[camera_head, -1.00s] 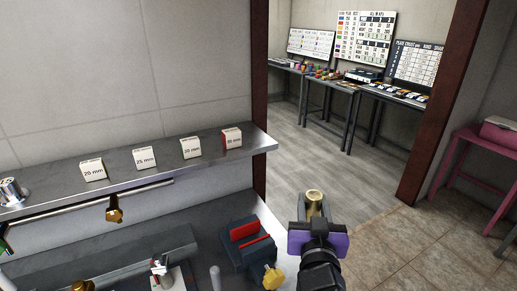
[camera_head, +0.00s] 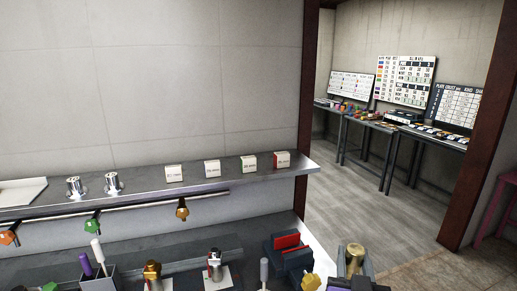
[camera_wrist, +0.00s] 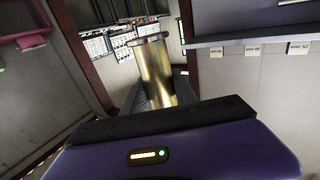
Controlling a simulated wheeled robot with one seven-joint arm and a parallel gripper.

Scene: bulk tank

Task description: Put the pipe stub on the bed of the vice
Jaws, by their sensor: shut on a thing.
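The pipe stub (camera_head: 354,259) is a short brass-coloured cylinder with a flanged end. My gripper (camera_head: 355,268) is shut on it at the lower right of the head view, right of the vice. In the wrist view the pipe stub (camera_wrist: 156,72) stands out beyond the purple gripper body, flange at the top. The vice (camera_head: 290,254) is dark blue-grey with red jaw faces and a yellow knob, on the bench at lower centre-right. The pipe stub is apart from the vice. The vice bed is partly hidden by its jaws.
A metal shelf (camera_head: 225,178) with several small white boxes runs above the bench. Coloured tools hang from a rail (camera_head: 135,210). A tool holder (camera_head: 97,277) and upright fittings stand on the bench left of the vice. Open floor (camera_head: 345,200) lies beyond the doorway.

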